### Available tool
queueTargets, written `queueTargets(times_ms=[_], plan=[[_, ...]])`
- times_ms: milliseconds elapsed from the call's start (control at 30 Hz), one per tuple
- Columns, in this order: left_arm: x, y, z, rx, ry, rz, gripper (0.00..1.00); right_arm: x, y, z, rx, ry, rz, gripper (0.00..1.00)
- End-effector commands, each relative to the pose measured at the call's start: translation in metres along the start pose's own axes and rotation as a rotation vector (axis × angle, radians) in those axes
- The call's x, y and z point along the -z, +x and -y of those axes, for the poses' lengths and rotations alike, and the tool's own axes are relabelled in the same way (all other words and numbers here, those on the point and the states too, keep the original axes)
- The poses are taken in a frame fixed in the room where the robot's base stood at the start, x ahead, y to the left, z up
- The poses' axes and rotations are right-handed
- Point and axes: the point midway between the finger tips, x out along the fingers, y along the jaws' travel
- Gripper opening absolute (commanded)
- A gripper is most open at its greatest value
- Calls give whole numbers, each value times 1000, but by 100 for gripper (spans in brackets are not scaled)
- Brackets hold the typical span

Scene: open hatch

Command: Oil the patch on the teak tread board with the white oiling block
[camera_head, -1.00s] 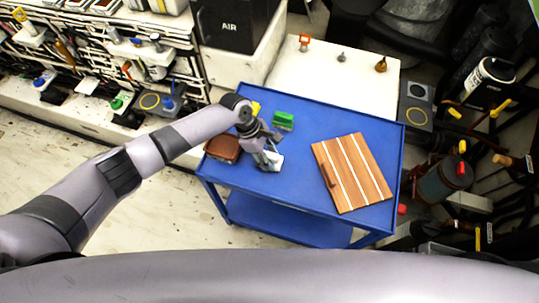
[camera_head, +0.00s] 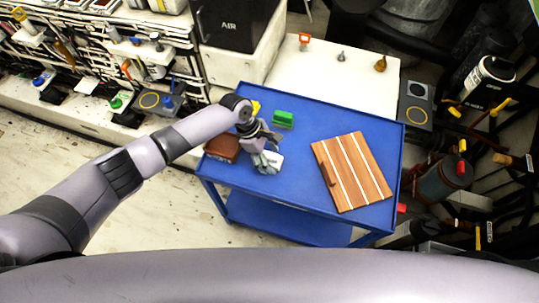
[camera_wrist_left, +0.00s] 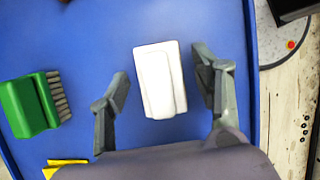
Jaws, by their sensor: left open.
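The white oiling block (camera_head: 273,158) lies on the blue cart top, left of the teak tread board (camera_head: 362,165). The board is brown with pale stripes. A dark brown patch (camera_head: 327,172) shows near its left edge. My left gripper (camera_head: 266,163) is over the block and partly hides it in the head view. In the left wrist view, the left gripper (camera_wrist_left: 162,75) is open. The white block (camera_wrist_left: 160,80) lies between its fingers, with blue gaps on both sides. My right gripper is in neither view.
A green brush (camera_head: 284,120) lies behind the block; it also shows in the left wrist view (camera_wrist_left: 30,105). A brown object (camera_head: 222,148) sits at the cart's left edge. A yellow item (camera_head: 256,107) lies near the back left corner. Blue cart top (camera_head: 300,190) is bare before the board.

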Motion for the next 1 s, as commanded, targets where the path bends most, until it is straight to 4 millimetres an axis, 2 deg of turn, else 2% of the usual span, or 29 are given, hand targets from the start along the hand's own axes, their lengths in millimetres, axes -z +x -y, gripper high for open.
queueTargets(times_ms=[367, 467, 800, 1000], plan=[[1, -4, 0, -1, -1, 0, 62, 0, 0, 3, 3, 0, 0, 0], [0, -17, -1, -2, 1, 1, 62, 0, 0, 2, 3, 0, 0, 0], [1, -87, -1, -2, 1, -1, 62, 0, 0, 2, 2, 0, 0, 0], [0, -113, 0, 0, -1, 0, 62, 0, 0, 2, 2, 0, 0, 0]])
